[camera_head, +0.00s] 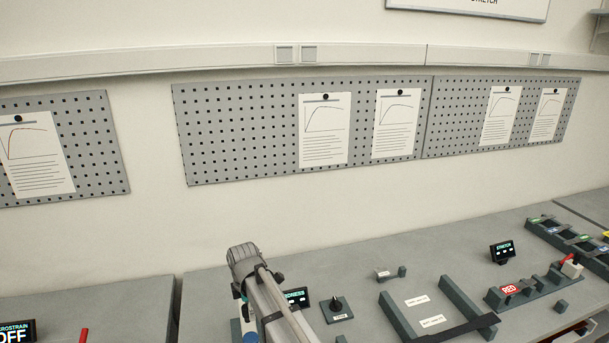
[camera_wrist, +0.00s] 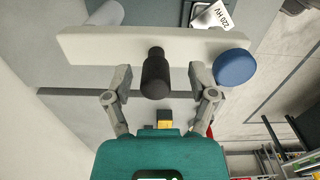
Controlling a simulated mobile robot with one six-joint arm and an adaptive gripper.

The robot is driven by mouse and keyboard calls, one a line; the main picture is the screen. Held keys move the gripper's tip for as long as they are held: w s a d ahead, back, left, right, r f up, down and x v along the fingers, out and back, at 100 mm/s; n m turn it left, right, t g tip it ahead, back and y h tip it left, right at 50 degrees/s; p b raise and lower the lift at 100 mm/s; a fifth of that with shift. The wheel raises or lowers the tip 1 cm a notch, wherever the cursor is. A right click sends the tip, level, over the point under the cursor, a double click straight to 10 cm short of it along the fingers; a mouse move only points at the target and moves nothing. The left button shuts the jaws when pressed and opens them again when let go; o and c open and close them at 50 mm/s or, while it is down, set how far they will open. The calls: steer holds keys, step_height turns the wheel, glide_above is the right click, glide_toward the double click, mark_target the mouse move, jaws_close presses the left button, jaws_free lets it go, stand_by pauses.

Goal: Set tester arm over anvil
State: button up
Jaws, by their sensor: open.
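The tester arm (camera_wrist: 100,47) is a cream-white bar lying across the upper wrist view. A black knob (camera_wrist: 155,75) sticks out from its middle, and a blue round part (camera_wrist: 234,67) is at its right end. My gripper (camera_wrist: 160,77) is open, with one finger on each side of the black knob; I cannot tell whether either finger touches it. In the head view my arm covers most of the tester, and a screen reading "RDNESS" (camera_head: 296,296) shows beside it. I cannot make out the anvil in either view.
A label plate (camera_wrist: 213,17) lies beyond the bar. On the bench (camera_head: 450,250), a knob box (camera_head: 337,309), a dark-railed fixture (camera_head: 402,318), a "STRETCH" screen (camera_head: 502,251) and a "RED" block (camera_head: 510,289) stand to the right. Pegboards (camera_head: 240,130) hang on the wall behind.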

steer(key=s+d+f+m+b, duration=0.1)
steer(key=s+d+m, duration=0.2)
steer(key=d+m, duration=0.4)
steer(key=s+d+f+m+b, duration=0.1)
steer(key=s+d+m, duration=0.2)
steer(key=d+m, duration=0.5)
steer(key=s+d+f+m+b, duration=0.2)
steer(key=s+d+m, duration=0.2)
steer(key=d, duration=1.6)
steer(key=m, duration=0.3)
steer(key=shift+d+m, duration=0.4)
